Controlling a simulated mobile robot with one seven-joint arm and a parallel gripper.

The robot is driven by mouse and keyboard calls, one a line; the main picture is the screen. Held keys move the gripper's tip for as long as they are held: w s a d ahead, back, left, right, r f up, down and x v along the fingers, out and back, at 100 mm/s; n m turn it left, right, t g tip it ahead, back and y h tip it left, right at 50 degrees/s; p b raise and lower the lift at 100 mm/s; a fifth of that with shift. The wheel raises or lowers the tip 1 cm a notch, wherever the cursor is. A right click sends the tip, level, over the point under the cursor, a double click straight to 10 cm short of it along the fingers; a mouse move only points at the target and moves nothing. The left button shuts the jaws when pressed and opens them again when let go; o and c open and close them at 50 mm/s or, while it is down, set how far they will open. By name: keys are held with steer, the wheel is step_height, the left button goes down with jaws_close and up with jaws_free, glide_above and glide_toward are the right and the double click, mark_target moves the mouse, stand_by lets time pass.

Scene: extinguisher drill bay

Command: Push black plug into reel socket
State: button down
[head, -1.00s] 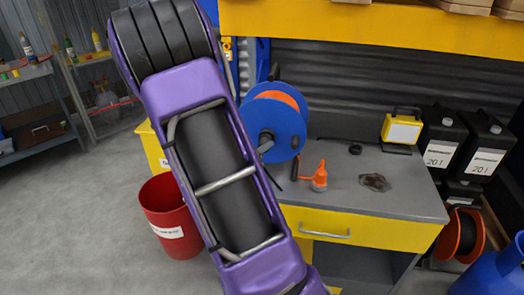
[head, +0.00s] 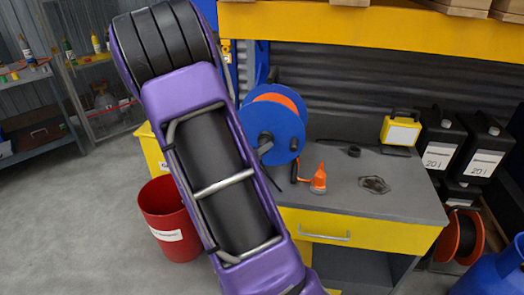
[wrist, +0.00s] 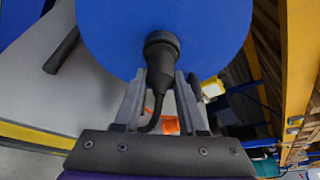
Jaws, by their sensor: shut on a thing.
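The blue reel (head: 281,122) with an orange inner part stands upright on the grey workbench (head: 400,205). Its blue face also fills the top of the wrist view (wrist: 215,35). In the wrist view my gripper (wrist: 161,86) is shut on the black plug (wrist: 161,50), with a finger on each side. A black cable runs down from the plug between the fingers. The plug's front end is up against the reel face. The socket is hidden behind the plug, and I cannot tell how deep the plug sits. My arm largely covers the gripper in the head view.
An orange bottle-like object (head: 319,180), a black ring (head: 354,151), a dark coil (head: 375,184) and a yellow lamp (head: 401,130) are on the bench. Black canisters (head: 483,145) stand at right. A red bin (head: 168,220) is on the floor left of the bench.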

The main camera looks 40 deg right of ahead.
steer(key=shift+w+d+r, duration=0.1)
steer(key=shift+d, duration=0.05)
steer(key=shift+c, duration=2)
jaws_free()
steer(key=p+v, duration=0.4)
steer(key=v, duration=0.5)
